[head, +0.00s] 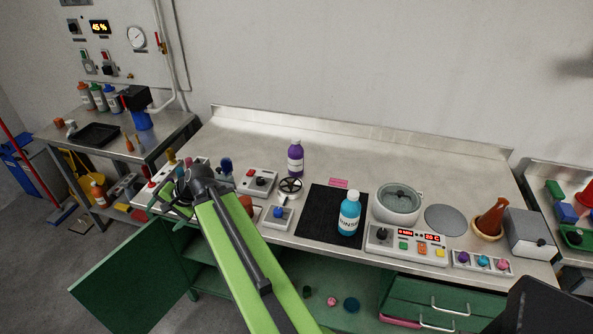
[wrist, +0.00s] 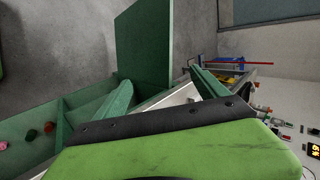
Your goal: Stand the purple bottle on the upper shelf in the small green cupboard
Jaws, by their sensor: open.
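The green cupboard (head: 203,281) is under the bench's left part. Its door (head: 130,281) stands open to the left; the door also shows in the wrist view (wrist: 143,45). My arm hides much of the cupboard's inside, and a shelf shows only in part. My gripper (wrist: 158,92) is open and empty, near the bench's front left edge, well left of the bottle.
A blue bottle (head: 349,213) stands on a black mat (head: 318,225). A handwheel (head: 290,186) and a grey control box (head: 257,182) sit just in front of the purple bottle. The back of the bench is clear.

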